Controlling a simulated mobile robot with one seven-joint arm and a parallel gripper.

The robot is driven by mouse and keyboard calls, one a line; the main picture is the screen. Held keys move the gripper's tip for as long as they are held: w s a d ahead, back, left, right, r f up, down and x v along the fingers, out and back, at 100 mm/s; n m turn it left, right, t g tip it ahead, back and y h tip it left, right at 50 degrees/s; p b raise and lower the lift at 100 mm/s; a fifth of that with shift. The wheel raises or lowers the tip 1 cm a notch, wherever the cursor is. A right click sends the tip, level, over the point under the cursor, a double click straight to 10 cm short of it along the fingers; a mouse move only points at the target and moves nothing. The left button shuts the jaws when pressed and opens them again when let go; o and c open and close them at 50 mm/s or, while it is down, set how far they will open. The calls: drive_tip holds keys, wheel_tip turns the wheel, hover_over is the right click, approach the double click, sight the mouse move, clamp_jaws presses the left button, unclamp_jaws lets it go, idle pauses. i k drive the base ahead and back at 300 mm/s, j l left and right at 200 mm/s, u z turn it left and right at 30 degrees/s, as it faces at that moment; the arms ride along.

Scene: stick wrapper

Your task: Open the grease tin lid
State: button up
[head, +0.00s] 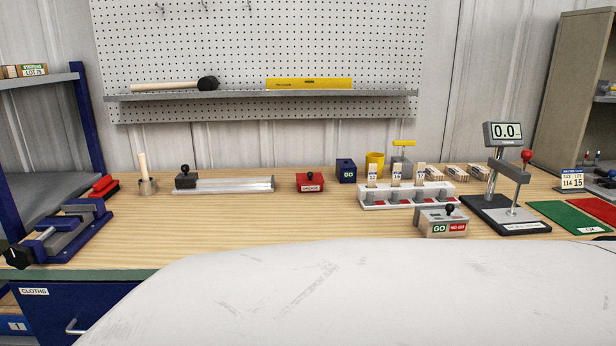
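A small red tin (310,182) stands on the wooden workbench, a little right of the middle. My gripper is not in view.
A dark blue box (346,171) and yellow cup (375,164) stand right of the tin, near a white rack (376,203). A metal rail (235,185) lies left. A grey GO/NO-GO block (443,222) stands front right. Bare bench (290,220) lies before the tin.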

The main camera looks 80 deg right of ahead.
sight(309, 174)
drive_tip(key=z, duration=2.5)
